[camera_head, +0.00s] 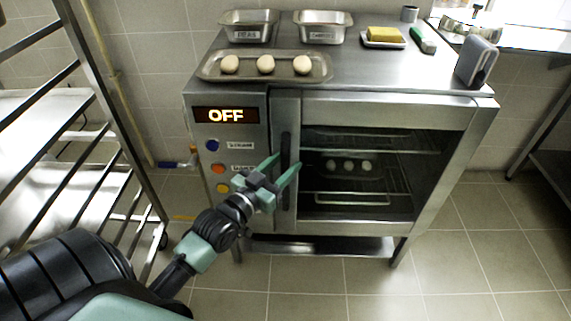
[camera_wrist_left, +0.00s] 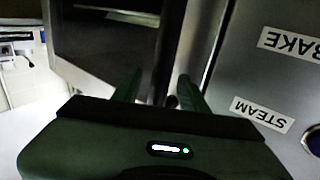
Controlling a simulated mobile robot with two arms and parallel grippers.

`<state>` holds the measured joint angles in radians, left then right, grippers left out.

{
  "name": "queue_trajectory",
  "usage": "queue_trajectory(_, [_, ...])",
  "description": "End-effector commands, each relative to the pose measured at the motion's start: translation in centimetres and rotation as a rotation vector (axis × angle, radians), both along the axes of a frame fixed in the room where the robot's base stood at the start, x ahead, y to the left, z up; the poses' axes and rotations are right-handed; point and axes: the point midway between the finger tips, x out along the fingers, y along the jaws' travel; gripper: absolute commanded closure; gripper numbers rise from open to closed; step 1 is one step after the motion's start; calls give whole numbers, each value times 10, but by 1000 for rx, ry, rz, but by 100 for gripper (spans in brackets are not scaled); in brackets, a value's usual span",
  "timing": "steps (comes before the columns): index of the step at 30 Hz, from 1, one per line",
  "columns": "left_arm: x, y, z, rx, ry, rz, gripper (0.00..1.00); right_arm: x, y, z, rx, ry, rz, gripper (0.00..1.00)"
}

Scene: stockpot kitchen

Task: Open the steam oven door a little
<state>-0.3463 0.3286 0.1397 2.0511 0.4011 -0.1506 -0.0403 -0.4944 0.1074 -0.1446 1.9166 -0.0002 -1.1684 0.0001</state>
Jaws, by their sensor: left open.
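The steam oven stands ahead, and its glass door (camera_head: 425,170) looks shut in its frame. The dark upright door handle (camera_head: 286,140) is at the door's left edge. My left gripper (camera_head: 288,161) is open at the handle, its green fingertips to either side of it. In the left wrist view the handle (camera_wrist_left: 172,45) runs up between the two fingers (camera_wrist_left: 160,88). I cannot tell whether either finger touches it. The oven's display (camera_head: 225,115) reads OFF. Three pale round pieces (camera_head: 347,165) show through the glass. My right gripper is not in view.
On the oven top are a tray (camera_head: 208,70) with three dough balls, two metal pans (camera_head: 248,33) (camera_head: 322,35), a yellow block (camera_head: 384,34) on a dish, a green-handled brush (camera_head: 423,40) and a grey upright object (camera_head: 477,62). A rack (camera_head: 110,130) stands left. The floor (camera_head: 440,260) in front is clear.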

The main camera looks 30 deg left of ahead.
Motion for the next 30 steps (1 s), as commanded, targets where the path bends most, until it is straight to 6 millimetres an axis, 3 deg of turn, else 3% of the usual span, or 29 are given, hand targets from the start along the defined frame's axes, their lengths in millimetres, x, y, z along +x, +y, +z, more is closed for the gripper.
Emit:
queue_trajectory(11, [8, 0, 0, 0, 1, 0, 57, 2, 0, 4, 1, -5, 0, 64])
queue_trajectory(16, [8, 0, 0, 0, 1, 0, 99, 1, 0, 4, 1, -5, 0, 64])
queue_trajectory(17, [8, 0, 0, 0, 1, 0, 100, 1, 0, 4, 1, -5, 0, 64])
queue_trajectory(30, [8, 0, 0, 0, 1, 0, 100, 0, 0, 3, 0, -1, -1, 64])
